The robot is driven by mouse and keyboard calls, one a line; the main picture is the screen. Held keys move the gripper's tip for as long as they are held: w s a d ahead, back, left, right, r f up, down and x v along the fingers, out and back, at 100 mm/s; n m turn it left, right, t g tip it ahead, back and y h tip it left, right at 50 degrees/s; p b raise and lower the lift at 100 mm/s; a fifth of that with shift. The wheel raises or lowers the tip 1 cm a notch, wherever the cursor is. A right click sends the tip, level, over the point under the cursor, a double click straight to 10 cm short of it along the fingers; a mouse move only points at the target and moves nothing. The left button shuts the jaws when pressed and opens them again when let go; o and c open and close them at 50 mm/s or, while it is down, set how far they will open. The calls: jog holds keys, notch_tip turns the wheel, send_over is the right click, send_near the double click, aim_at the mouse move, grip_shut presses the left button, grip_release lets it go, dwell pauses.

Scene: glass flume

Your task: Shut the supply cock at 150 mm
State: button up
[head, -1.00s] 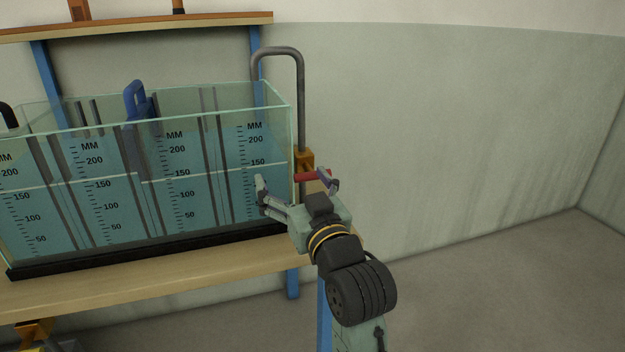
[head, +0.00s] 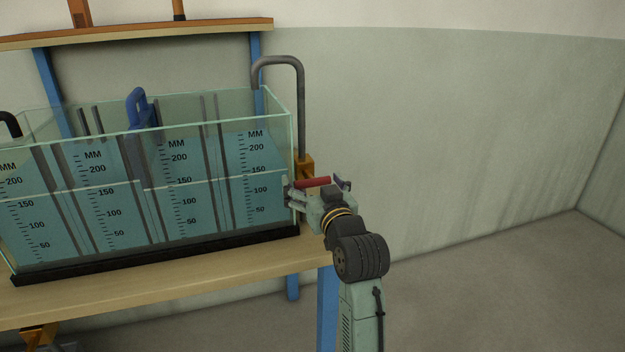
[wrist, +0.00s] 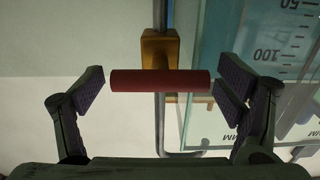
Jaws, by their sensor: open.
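The supply cock has a brass body (head: 304,164) on a grey pipe (head: 301,100) at the right end of the glass flume (head: 292,125). Its red lever (head: 313,182) lies crosswise in front of the body. In the wrist view the red lever (wrist: 160,81) runs level between my open fingers, with a gap at each end, and the brass body (wrist: 160,50) shows behind it. My gripper (head: 318,187) is open around the lever and touches neither end. The water line stands near the 150 mark (head: 258,170) on the right-hand scale.
A blue-handled gate (head: 138,110) stands in the flume. The flume's glass end is close to my right finger in the wrist view. The wooden bench (head: 150,285) on blue legs ends just below the cock. Floor and wall to the right are clear.

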jog(key=shift+w, duration=0.15)
jog(key=shift+c, duration=0.2)
jog(key=c, duration=1.1)
jog(key=shift+f+n+b, duration=0.2)
jog(key=shift+n+b, duration=0.5)
jog(key=shift+b, duration=0.1)
jog(key=shift+n+b, duration=0.7)
jog(key=shift+n, duration=0.2)
jog(key=shift+r+n, duration=0.2)
jog(key=shift+n, duration=0.2)
jog(key=o, duration=1.1)
